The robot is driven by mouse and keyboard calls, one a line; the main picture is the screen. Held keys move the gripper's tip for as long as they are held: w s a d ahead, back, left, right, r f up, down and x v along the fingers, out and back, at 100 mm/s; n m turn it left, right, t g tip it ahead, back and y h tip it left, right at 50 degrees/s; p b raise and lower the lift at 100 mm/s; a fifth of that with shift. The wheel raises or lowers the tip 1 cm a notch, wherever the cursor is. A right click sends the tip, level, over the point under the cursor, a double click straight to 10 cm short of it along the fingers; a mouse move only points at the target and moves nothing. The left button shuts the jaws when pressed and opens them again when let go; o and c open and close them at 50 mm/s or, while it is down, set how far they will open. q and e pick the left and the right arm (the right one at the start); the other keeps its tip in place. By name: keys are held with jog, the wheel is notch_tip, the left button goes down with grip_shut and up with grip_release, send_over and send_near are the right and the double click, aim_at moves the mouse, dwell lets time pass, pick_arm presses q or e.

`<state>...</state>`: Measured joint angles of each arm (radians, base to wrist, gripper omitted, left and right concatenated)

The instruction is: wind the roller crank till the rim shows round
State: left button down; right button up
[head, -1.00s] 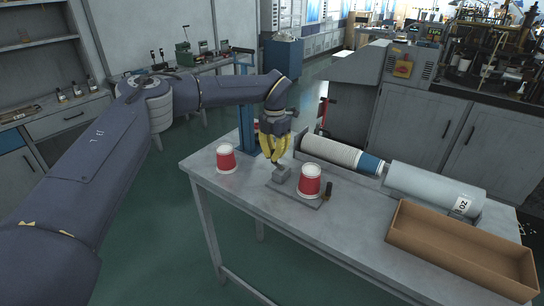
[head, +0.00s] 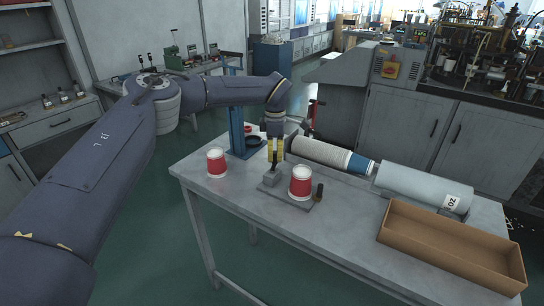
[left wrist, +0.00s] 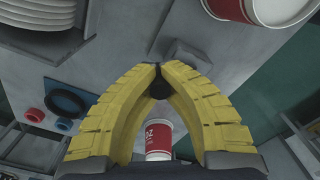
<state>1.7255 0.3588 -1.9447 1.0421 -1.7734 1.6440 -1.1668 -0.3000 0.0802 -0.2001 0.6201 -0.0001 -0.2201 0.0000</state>
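The roller block (head: 270,179), small and grey, sits on a flat plate beside a red-and-white cup (head: 301,184). A short dark crank handle (head: 274,158) stands up from it; it also shows in the left wrist view (left wrist: 157,85). My left gripper (head: 275,154) points down over the block. Its yellow fingers (left wrist: 158,70) come together around the dark handle and appear closed on it. The cup's white rim shows at the top right of the left wrist view (left wrist: 262,10); its finish is too small to judge. My right gripper is not in view.
A second red cup (head: 216,163) stands at the table's left corner. A blue post (head: 236,130) with a dark ring at its base (head: 253,141) stands behind. A stack of white cups (head: 320,151), a grey cylinder (head: 410,185) and an empty brown tray (head: 450,250) lie to the right.

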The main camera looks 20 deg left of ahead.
pick_arm(q)
jog(key=shift+d+m, duration=0.35)
jog(key=shift+m, duration=0.75)
jog(key=shift+d, duration=0.1)
jog(key=c, duration=2.1)
grip_release()
jog(key=o, duration=0.8)
notch_tip(320, 180, up, 12)
jog(key=shift+r, duration=0.1)
